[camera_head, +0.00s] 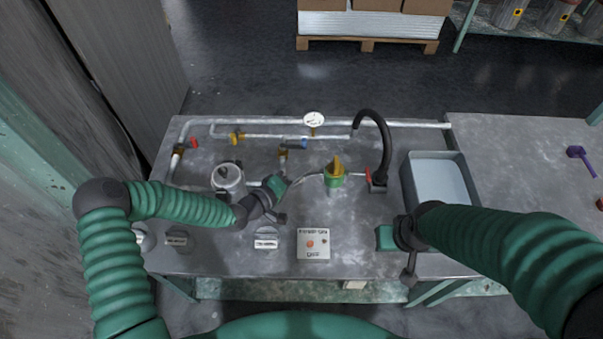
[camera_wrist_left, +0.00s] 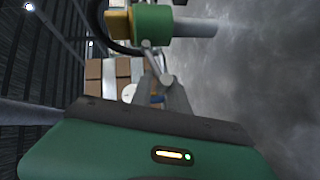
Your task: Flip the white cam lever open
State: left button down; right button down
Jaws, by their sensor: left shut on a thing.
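A thin pale lever (camera_head: 311,175) runs from the green valve body with a yellow top (camera_head: 335,178) toward my left gripper (camera_head: 288,184). In the left wrist view the green and yellow valve body (camera_wrist_left: 152,24) is at the top, with the pale lever (camera_wrist_left: 149,53) below it. My left gripper (camera_wrist_left: 163,80) is shut on the lever's end, its grey fingers partly covering it. My right gripper (camera_head: 384,238) is over the bench's front, left of the grey tray; its fingers are too hidden to judge.
A black curved spout (camera_head: 385,140) and a red-handled valve stand right of the valve body. A gauge (camera_head: 314,119) and pipes run behind. A control box (camera_head: 313,243) and several dark knobs line the front. A water-filled tray (camera_head: 410,182) is at right.

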pick_arm(q)
jog(key=shift+r+m+g+y+p, duration=0.3)
jog(key=shift+r+m+y+p, duration=0.35)
jog(key=shift+p, duration=1.4)
jog(key=shift+s+a+f, duration=0.1)
jog(key=shift+f, duration=0.15)
jog(key=c, duration=1.4)
grip_release()
jog(key=shift+r, duration=0.1)
